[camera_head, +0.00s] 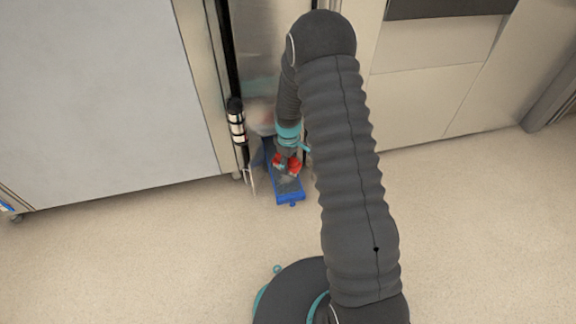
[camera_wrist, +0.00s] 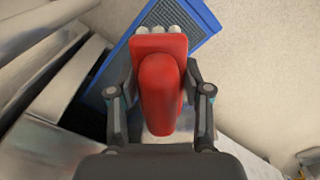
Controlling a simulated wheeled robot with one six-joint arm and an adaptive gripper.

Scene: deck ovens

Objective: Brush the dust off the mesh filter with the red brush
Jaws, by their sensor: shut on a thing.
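My gripper (camera_wrist: 161,105) is shut on the red brush (camera_wrist: 160,90), with one finger on each side of it. Pale bristle tufts (camera_wrist: 160,29) show at the brush's far end in the wrist view. The mesh filter (camera_wrist: 197,14) has a blue frame and a dark grid, and lies beyond and beneath the brush. I cannot tell whether the bristles touch the mesh. In the head view the blue filter (camera_head: 290,197) sticks out low in front of a narrow steel opening, with the red brush (camera_head: 291,163) over it. My arm and the brush hide part of the filter.
A black and white cylinder (camera_head: 236,121) stands upright left of the filter. A large grey panel (camera_head: 105,95) is at the left, and beige cabinet fronts (camera_head: 440,95) are at the right. The speckled floor (camera_head: 150,260) in front is clear. Metal sheets or rails (camera_wrist: 60,80) flank the gripper's left.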

